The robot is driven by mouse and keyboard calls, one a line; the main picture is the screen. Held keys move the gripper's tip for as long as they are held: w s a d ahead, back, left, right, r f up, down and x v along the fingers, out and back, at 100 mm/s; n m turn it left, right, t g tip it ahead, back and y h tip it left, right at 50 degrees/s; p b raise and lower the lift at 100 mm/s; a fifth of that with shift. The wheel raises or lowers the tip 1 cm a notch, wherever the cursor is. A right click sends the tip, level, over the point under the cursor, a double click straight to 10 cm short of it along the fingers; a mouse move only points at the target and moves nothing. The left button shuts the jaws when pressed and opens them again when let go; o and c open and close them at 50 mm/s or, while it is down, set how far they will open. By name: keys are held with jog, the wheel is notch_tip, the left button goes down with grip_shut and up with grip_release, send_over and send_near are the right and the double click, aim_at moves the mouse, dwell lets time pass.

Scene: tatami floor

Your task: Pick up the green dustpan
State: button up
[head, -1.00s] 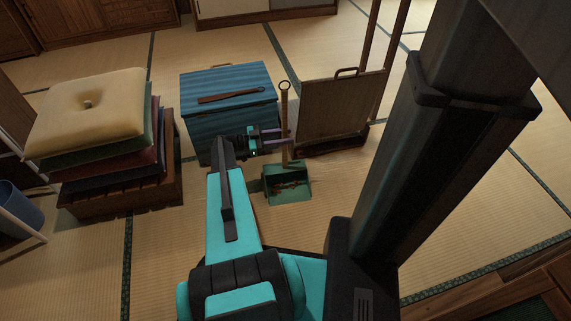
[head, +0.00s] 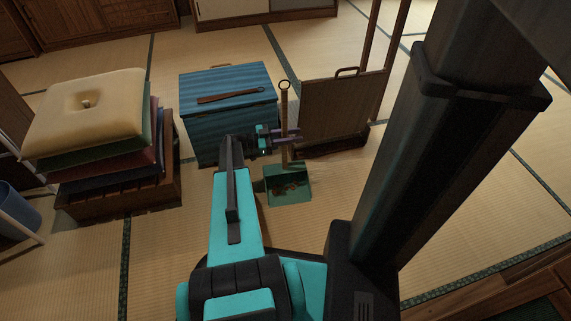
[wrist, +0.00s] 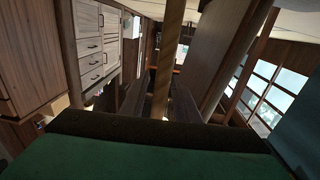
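The green dustpan (head: 289,192) stands on the tatami in the head view, with brown bits in its pan. Its long wooden handle (head: 284,103) rises upright to a ring at the top. My gripper (head: 297,134) is at the handle's middle height, its two purple fingers apart and reaching past the handle, which appears to be between them. I cannot see contact. In the wrist view the handle (wrist: 171,45) runs upright through the centre, close to the camera. A dark green surface fills the bottom of that view.
A blue striped chest (head: 228,120) stands just left of my gripper. A brown panel with a handle (head: 338,110) stands close on the right. Stacked cushions (head: 85,112) on a wooden base are at the left. The tatami in front of the dustpan is clear.

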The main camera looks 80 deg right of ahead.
grip_shut()
dwell(1.2)
